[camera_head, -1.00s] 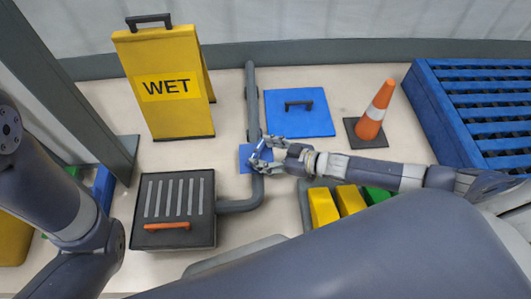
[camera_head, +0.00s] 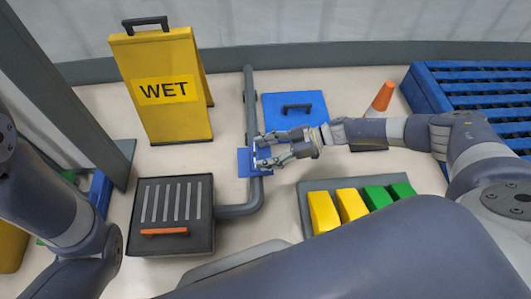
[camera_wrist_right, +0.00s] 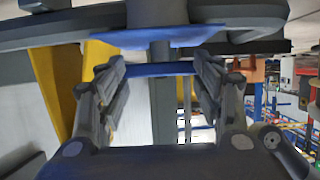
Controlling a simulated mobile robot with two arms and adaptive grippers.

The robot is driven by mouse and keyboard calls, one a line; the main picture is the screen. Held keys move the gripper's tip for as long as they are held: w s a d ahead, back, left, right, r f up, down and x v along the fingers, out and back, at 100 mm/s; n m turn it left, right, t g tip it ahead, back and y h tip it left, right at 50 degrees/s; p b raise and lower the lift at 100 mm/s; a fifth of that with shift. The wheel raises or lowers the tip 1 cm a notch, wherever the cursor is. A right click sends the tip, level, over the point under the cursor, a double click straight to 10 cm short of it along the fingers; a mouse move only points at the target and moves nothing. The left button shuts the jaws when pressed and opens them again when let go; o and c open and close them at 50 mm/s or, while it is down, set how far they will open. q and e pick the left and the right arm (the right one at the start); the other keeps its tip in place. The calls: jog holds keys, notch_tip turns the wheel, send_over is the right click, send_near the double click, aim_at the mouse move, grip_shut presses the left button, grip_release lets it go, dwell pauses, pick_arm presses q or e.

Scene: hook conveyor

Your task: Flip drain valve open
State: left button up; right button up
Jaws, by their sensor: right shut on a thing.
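The drain valve (camera_head: 243,162) shows as a small blue plate on the grey pipe, left of my right gripper. My right gripper (camera_head: 262,152) comes in from the right, with its fingers at the valve. In the right wrist view, a blue bar of the valve handle (camera_wrist_right: 160,69) runs across between the fingers of my right gripper (camera_wrist_right: 160,82), which is shut on it. A wider blue plate lies just beyond the bar. The fingers hide part of the valve in the head view. My left gripper is out of view.
The grey pipe (camera_head: 250,95) runs down to a grated drain box (camera_head: 183,240) with an orange handle. A yellow WET sign (camera_head: 165,90) stands behind. A blue hatch (camera_head: 295,110), an orange cone (camera_head: 383,97) and a tray (camera_head: 306,213) of yellow and green blocks lie near my right arm.

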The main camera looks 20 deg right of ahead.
jog(key=shift+w+a+r+n+g, duration=0.2)
jog(key=shift+a+n+g, duration=0.1)
jog(key=shift+a, duration=0.3)
jog(key=shift+c, duration=0.8)
jog(key=o, duration=1.7)
jog(key=shift+a, duration=0.15)
jog(key=shift+f, duration=0.1)
jog(key=shift+d, duration=0.25)
jog(key=shift+s+d, duration=0.15)
jog(key=shift+d, duration=0.35)
jog(key=v, duration=1.1)
jog(key=shift+a, duration=0.1)
